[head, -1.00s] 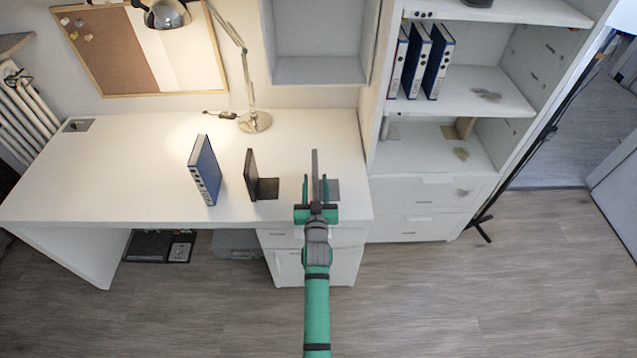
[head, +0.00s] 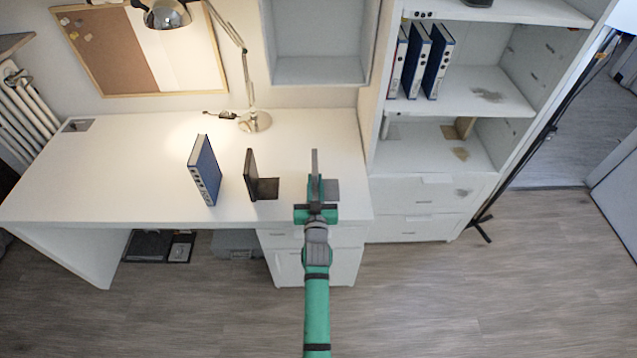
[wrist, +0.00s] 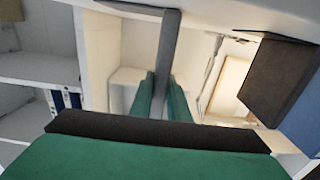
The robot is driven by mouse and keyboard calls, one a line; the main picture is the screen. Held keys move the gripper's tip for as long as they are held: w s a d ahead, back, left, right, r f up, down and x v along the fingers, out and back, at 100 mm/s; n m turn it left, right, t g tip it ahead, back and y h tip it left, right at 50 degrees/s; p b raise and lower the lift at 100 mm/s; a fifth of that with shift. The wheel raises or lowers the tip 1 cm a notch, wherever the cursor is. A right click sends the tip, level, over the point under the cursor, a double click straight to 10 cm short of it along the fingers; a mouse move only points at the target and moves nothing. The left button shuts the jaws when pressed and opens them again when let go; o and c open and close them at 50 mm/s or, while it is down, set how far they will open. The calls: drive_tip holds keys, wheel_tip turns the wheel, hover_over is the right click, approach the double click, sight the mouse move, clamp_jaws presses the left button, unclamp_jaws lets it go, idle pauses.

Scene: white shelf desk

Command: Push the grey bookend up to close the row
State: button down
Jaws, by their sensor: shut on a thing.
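The grey bookend (head: 331,189) stands on the desk near its front right. Its thin upright plate is between the fingers of my gripper (head: 316,188), which is shut on it. In the wrist view the grey plate (wrist: 168,45) shows between the green fingers (wrist: 161,95). A darker, near-black bookend (head: 251,177) stands upright to the left, with a clear gap between the two. A blue binder (head: 205,170) stands further left, apart from the dark bookend. In the wrist view the dark bookend (wrist: 272,78) is at the right, beside the blue binder (wrist: 306,118).
The white desk (head: 130,185) is otherwise clear around the row. A lamp base (head: 255,122) stands at the back of the desk. A white shelf unit (head: 430,150) with several binders (head: 437,65) rises on the right.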

sight(315, 179)
drive_tip(key=shift+r, duration=2)
